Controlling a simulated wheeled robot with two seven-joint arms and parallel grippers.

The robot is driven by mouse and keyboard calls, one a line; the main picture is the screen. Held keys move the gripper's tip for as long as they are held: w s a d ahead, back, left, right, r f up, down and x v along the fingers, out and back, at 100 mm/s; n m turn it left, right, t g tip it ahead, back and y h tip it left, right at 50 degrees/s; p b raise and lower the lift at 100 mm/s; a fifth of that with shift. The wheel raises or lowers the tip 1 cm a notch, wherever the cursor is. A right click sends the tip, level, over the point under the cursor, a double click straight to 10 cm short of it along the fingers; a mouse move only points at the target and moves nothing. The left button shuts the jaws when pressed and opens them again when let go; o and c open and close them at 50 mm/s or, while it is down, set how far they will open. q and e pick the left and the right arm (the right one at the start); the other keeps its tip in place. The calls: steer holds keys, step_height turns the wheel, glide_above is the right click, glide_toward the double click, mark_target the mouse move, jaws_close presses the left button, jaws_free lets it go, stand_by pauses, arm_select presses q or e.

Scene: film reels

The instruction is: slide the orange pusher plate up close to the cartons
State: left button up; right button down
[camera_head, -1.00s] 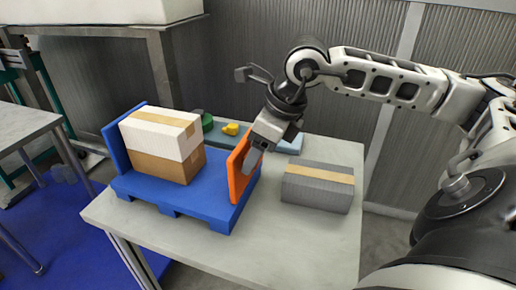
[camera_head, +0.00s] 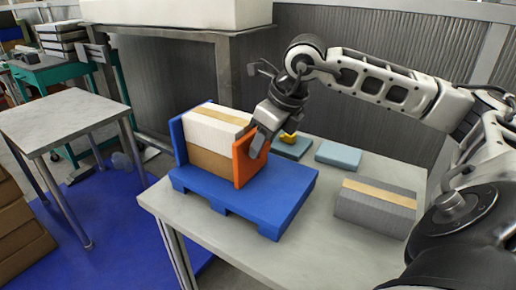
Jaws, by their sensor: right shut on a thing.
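The orange pusher plate (camera_head: 244,166) stands upright on the blue pallet (camera_head: 274,202), close against the right side of the cartons. A white carton (camera_head: 205,131) is stacked on a brown carton (camera_head: 208,166), between the plate and the blue upright panel (camera_head: 177,142) at the left. My right gripper (camera_head: 259,142) is shut on the orange pusher plate at its upper right edge. Whether a thin gap is left between plate and cartons I cannot tell. My left gripper is not in view.
A grey carton (camera_head: 375,207) with a tan strip lies on the table (camera_head: 305,248) at the right. A second table (camera_head: 65,115) stands at the left.

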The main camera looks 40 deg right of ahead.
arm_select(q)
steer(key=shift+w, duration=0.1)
arm_select(e)
steer(key=c, duration=0.8)
jaws_free()
steer(key=shift+w, duration=0.1)
steer(key=shift+c, duration=0.2)
steer(key=shift+r, duration=0.1)
arm_select(q)
steer(key=p, duration=0.2)
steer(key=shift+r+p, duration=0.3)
arm_select(e)
steer(key=v, duration=1.5)
steer(key=shift+s+r, duration=0.3)
steer(key=shift+r, duration=0.05)
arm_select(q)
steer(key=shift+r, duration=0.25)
